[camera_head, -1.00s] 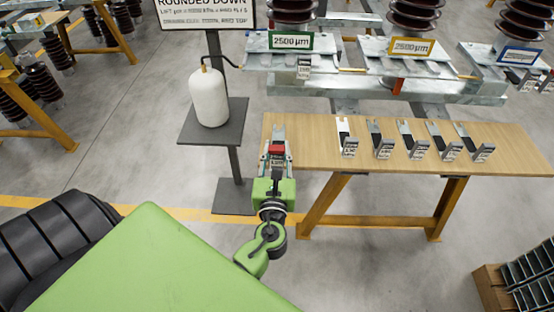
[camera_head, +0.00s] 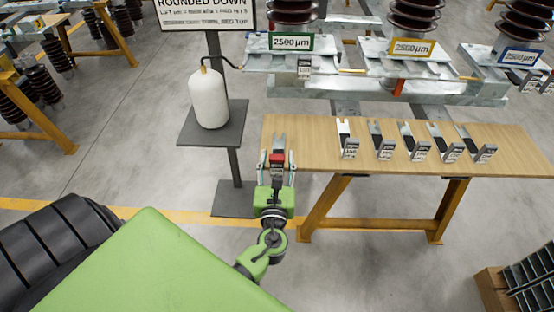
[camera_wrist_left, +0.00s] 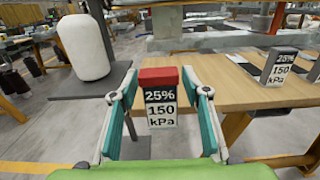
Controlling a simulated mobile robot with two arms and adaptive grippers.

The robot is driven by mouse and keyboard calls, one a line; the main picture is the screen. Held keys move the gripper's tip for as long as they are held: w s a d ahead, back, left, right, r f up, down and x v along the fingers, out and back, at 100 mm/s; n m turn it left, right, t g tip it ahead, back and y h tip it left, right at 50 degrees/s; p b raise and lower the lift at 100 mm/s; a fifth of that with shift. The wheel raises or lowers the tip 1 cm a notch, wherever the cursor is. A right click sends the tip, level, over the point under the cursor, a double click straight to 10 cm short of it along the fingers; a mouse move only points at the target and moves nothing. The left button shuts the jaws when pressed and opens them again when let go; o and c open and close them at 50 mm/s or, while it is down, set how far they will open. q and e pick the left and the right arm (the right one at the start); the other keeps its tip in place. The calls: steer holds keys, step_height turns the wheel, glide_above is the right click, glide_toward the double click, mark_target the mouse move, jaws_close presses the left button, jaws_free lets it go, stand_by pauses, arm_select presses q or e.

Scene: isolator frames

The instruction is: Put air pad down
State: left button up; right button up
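The air pad (camera_head: 277,160) is a silver forked plate with a red-topped block at its near end. It lies at the left end of the wooden table (camera_head: 320,130), fork pointing away and block by the front edge. In the left wrist view the pad's block (camera_wrist_left: 159,108) reads "25% 150 kPa". My left gripper (camera_head: 277,168) is open at the front edge, one finger on each side of the block. In the wrist view gaps show between block and fingers. The pad's underside is hidden. My right gripper is not in view.
A white canister (camera_head: 208,99) stands on a grey stand (camera_head: 187,131) left of the table. Metal beams with labelled plates (camera_head: 290,41) are behind. Tabletop between the pad and the row is clear.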

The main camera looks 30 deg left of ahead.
arm_select(q)
steer(key=shift+s+d, duration=0.1)
steer(key=shift+s, duration=0.1)
steer(key=v, duration=1.1)
steer(key=shift+s, duration=0.3)
steer(key=shift+d+r, duration=0.1)
